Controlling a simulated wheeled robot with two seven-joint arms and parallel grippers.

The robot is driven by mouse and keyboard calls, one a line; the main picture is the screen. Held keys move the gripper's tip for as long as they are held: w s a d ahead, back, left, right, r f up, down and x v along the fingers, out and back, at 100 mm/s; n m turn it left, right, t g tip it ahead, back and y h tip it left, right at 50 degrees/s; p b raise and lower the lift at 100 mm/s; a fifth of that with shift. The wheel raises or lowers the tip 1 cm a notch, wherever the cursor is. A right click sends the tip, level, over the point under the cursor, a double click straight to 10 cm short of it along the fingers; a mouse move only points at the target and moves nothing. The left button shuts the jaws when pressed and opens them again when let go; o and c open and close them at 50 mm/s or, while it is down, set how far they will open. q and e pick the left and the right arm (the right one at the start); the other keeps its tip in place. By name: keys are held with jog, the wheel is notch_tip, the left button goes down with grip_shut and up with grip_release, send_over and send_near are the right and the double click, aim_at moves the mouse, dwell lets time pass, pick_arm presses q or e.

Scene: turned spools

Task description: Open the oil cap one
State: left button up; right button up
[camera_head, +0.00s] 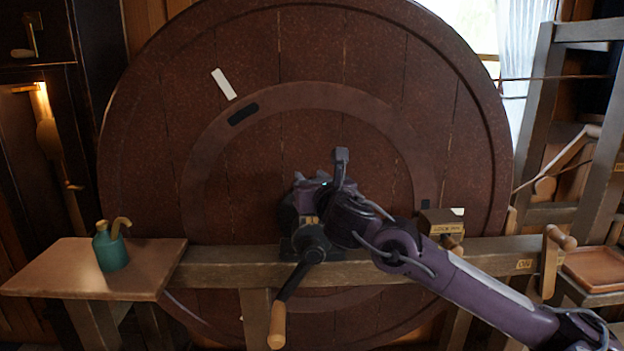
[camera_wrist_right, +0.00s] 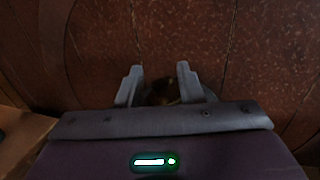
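My right gripper (camera_head: 309,197) is in front of the middle of the large wooden wheel, above the crank's hub, and hides what lies behind it. In the right wrist view my right gripper (camera_wrist_right: 159,76) has its two grey fingers spread apart. A small dark brown rounded thing (camera_wrist_right: 163,93) shows low between the fingers; it is too dark to tell if it is the oil cap or if the fingers touch it. No oil cap can be made out clearly in the head view. My left gripper is not in view.
The large wheel (camera_head: 340,65) stands behind a wooden beam (camera_head: 215,268). A black crank with a wooden handle (camera_head: 277,325) hangs in front. A green oil can (camera_head: 110,252) stands on the left shelf (camera_head: 50,268). A small labelled box (camera_head: 436,222) sits on the beam at right.

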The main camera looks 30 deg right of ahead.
grip_shut()
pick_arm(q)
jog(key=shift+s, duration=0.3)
